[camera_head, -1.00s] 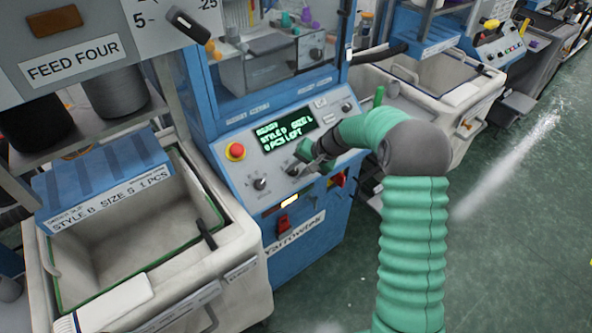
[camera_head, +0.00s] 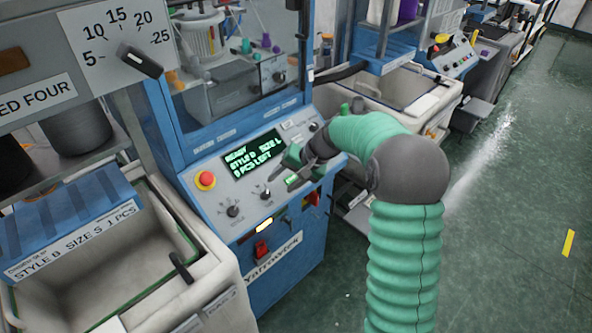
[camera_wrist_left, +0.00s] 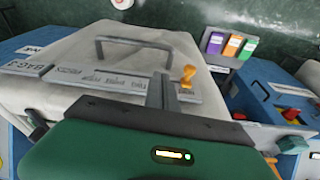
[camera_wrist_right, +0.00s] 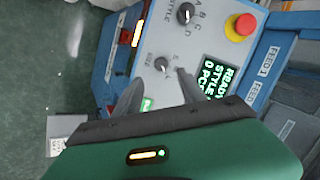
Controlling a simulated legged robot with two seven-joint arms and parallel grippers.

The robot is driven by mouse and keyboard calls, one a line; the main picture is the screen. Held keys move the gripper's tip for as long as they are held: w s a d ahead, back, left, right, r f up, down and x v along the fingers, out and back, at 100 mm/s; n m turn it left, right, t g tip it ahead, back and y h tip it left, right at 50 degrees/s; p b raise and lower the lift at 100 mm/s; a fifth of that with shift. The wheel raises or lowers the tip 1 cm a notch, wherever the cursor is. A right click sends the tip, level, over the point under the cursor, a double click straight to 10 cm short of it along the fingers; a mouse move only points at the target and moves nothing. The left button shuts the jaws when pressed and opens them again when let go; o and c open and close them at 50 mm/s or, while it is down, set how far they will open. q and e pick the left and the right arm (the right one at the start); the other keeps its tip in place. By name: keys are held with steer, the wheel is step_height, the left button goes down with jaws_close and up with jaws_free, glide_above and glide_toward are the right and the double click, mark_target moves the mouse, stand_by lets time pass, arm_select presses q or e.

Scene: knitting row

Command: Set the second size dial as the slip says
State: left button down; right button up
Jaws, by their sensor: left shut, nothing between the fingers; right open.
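The blue machine's sloped panel (camera_head: 225,175) has a style dial (camera_head: 232,211) and a size dial (camera_head: 265,194); both also show in the right wrist view, style (camera_wrist_right: 185,13) and size (camera_wrist_right: 162,64). The green-lit screen (camera_head: 253,157) reads READY, a style letter I cannot read surely, SIZE L, 0 PCS LEFT. The slip (camera_head: 75,240) at left reads STYLE B SIZE S 1 PCS. My right gripper (camera_head: 291,168) is open above the panel, apart from the size dial, which lies beyond its fingertips (camera_wrist_right: 157,84). My left gripper (camera_wrist_left: 165,90) is shut and empty, seen only in its wrist view.
A red button (camera_head: 205,180) sits at the panel's left. A red switch (camera_head: 261,249) is on the machine's front. A pale bin (camera_head: 200,262) stands at left. In the left wrist view, a blue box (camera_wrist_left: 270,95) is at right. Green floor is clear at right.

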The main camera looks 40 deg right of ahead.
steer(key=v, duration=0.8)
steer(key=shift+d, duration=0.1)
steer(key=s+a+f+n+g+h, duration=0.1)
steer(key=s+a+f+n, duration=0.2)
steer(key=s+a+f, duration=0.2)
steer(key=s+a+f+n+g+h, duration=0.1)
steer(key=s+a+f+n, duration=0.2)
steer(key=a, duration=0.6)
steer(key=s+a+f+n+g+h, duration=0.1)
steer(key=s+a+f+n, duration=0.2)
steer(key=s+a+f, duration=0.3)
steer(key=shift+s+a+f+n, duration=0.3)
steer(key=shift+s+a+n, duration=0.1)
steer(key=shift+s+a, duration=0.7)
steer(key=shift+d, duration=0.35)
